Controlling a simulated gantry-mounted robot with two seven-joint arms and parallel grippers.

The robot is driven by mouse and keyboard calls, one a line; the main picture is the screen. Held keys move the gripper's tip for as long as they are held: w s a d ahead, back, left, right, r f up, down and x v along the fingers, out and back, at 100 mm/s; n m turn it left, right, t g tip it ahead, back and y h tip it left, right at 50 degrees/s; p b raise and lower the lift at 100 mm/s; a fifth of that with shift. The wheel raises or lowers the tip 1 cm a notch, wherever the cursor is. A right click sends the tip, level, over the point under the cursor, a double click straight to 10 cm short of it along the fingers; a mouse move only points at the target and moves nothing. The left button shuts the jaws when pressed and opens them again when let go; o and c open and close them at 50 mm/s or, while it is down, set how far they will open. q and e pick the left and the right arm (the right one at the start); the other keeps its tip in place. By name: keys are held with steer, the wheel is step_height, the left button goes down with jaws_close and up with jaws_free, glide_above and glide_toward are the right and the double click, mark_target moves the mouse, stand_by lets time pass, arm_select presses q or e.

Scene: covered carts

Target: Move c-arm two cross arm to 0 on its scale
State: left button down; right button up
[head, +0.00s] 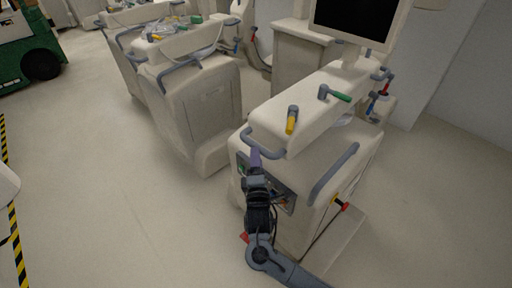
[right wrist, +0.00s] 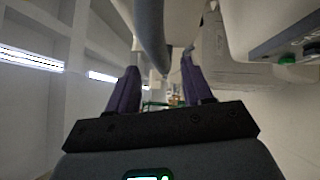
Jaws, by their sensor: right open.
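The nearest C-arm cart (head: 295,175) is cream, with a grey front handle bar (head: 266,154) and a grey side rail (head: 333,172). Its top carries a yellow-handled lever (head: 291,120) and a green-handled lever (head: 335,95). I cannot tell which cart is number two, and no cross arm scale can be read. My right gripper (head: 255,162) has purple fingers and is at the front handle bar's left end. In the right wrist view my gripper (right wrist: 160,68) is open, with a grey bar (right wrist: 150,35) above and between its fingertips; contact is unclear. My left gripper is out of view.
Two similar carts stand behind to the left, the nearer one (head: 195,110) apart from the front cart. A red knob (head: 344,207) sticks out of the front cart's side. A dark monitor (head: 352,18) stands behind. The floor at left (head: 100,180) is open.

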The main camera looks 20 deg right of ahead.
steer(key=shift+b+x, duration=0.65)
steer(key=shift+x, duration=2.15)
jaws_close()
